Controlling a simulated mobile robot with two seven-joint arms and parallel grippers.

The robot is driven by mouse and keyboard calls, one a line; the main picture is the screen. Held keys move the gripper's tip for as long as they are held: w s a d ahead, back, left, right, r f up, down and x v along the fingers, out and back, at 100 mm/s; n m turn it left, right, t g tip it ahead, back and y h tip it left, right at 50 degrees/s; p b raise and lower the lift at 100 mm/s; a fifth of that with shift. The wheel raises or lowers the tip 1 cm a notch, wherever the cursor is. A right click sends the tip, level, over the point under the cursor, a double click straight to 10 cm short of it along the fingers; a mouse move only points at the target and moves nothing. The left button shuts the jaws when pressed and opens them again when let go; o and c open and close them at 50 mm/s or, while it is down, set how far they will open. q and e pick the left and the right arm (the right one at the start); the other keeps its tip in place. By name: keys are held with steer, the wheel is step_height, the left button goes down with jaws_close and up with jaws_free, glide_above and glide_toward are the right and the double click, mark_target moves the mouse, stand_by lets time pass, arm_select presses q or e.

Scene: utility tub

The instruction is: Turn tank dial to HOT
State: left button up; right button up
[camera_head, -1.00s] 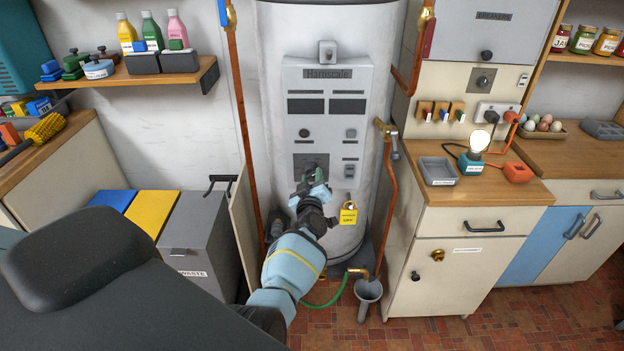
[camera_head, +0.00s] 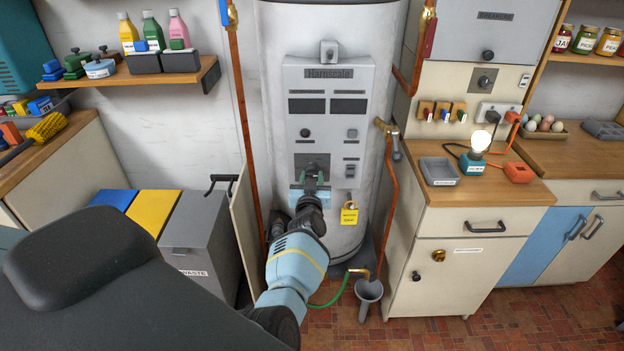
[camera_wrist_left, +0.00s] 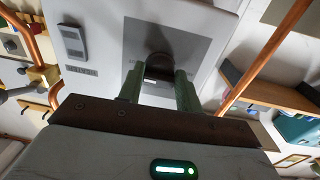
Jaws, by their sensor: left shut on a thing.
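The tank (camera_head: 276,90) is a tall pale cylinder with a grey control panel (camera_head: 361,83) marked "Harnscale". The dial (camera_wrist_left: 158,66) is a dark round knob on a grey plate low on the panel. My left gripper (camera_head: 312,178) is at this dial, and its green fingers (camera_wrist_left: 160,86) are shut on it, one on each side. In the head view the gripper hides part of the dial and plate, and I cannot read the dial's markings or setting. My right gripper is not in view.
A padlock with a yellow tag (camera_head: 349,216) hangs just right of my gripper. Copper pipes (camera_head: 245,120) run on both sides of the tank. A grey waste bin (camera_head: 200,235) stands left, and a counter with a lit bulb (camera_head: 480,141) stands right.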

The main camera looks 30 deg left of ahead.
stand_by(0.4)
arm_select(q)
steer(key=o, duration=1)
steer(key=shift+s, duration=0.1)
